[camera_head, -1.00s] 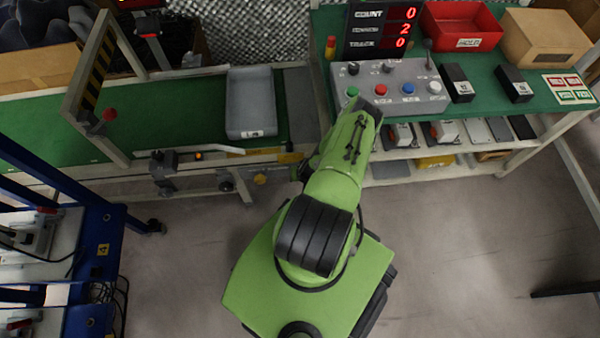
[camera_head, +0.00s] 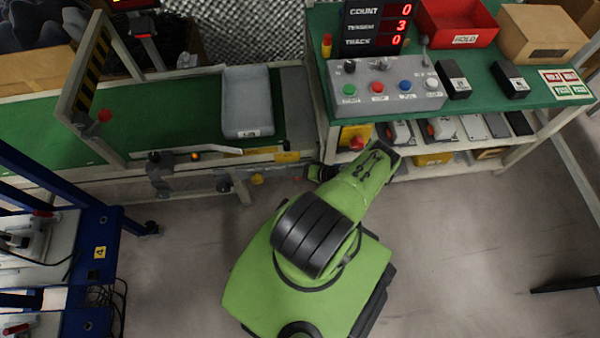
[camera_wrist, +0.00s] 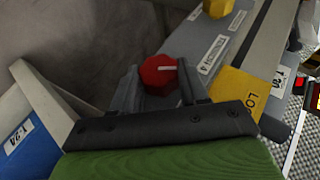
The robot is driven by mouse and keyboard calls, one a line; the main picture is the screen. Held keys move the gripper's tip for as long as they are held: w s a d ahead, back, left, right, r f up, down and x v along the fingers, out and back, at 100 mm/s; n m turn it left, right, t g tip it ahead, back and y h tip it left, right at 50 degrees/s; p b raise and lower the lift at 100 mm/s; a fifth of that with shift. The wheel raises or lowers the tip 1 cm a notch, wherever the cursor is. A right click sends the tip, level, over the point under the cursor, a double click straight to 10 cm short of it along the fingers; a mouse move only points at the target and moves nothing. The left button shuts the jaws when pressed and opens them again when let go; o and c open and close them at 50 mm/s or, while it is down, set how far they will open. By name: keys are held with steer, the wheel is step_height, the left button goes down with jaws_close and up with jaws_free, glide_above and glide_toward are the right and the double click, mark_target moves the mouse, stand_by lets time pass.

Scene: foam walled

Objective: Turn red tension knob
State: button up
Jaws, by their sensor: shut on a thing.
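The red tension knob (camera_wrist: 158,72) shows in the wrist view as a red, faceted knob with a pale pointer line. My gripper (camera_wrist: 160,86) has one dark finger on each side of it and is shut on it. In the head view my gripper (camera_head: 318,173) is low beside the right end of the conveyor's front rail; I cannot make out the knob there. The display (camera_head: 377,25) at the back reads tension 3, with count 0 and track 0.
A grey tray (camera_head: 248,104) sits on the green conveyor belt (camera_head: 170,120). A control box (camera_head: 388,88) with coloured buttons stands on the green bench. A red emergency button (camera_head: 357,143) on a yellow box is below it.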

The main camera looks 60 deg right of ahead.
steer(key=shift+f, duration=0.1)
stand_by(0.3)
steer(key=o, duration=1)
steer(key=shift+o, duration=0.2)
steer(key=shift+s, duration=0.1)
steer(key=p+v, duration=0.3)
steer(key=v, duration=1.2)
steer(key=shift+s+d, duration=0.15)
steer(key=shift+s, duration=0.15)
